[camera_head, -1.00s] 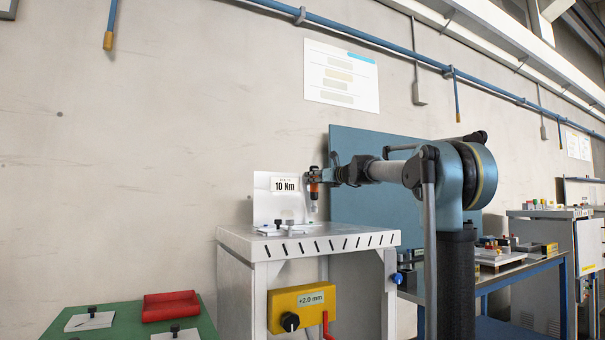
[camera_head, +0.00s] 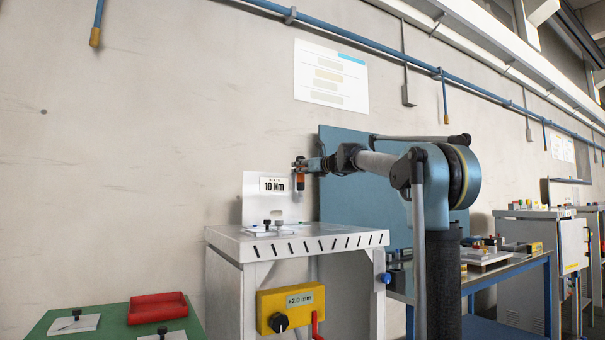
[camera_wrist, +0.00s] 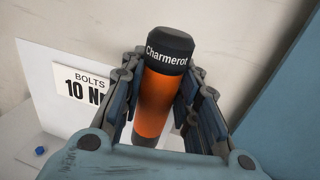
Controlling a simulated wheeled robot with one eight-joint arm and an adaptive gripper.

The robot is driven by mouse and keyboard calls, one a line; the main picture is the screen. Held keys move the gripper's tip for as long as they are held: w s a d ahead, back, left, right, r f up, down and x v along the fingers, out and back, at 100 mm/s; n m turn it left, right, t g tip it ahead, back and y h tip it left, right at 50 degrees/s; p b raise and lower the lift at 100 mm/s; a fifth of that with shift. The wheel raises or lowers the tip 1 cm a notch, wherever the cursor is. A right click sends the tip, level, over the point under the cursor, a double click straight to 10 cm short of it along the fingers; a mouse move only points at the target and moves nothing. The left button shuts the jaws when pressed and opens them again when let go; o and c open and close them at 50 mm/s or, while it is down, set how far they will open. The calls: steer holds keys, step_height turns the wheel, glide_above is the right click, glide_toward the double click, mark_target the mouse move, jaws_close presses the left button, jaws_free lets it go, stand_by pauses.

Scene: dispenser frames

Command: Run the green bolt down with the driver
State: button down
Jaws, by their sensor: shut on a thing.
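My gripper (camera_head: 303,170) is shut around the driver, which has an orange body and a black cap. The driver (camera_head: 300,183) hangs upright above the white bench (camera_head: 223,240), beside the "10 Nm" sign. In the wrist view, the driver (camera_wrist: 157,100) sits between both fingers of my gripper (camera_wrist: 158,85), with the lettering "Charmerot" on its cap. Its lower end is mostly hidden there by the gripper. I cannot make out a green bolt in either view. A small blue bolt head (camera_wrist: 40,152) shows at the lower left of the wrist view.
A yellow "+2.0 mm" box (camera_head: 290,308) is on the bench front. A green table (camera_head: 115,325) with a red tray (camera_head: 158,307) stands left. A blue panel (camera_head: 400,225) stands behind my arm.

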mark_target(303, 177)
steer(key=shift+f, duration=3.65)
steer(key=shift+s+f, duration=0.15)
steer(key=shift+f, duration=0.7)
stand_by(1.8)
steer(key=shift+r, duration=2.5)
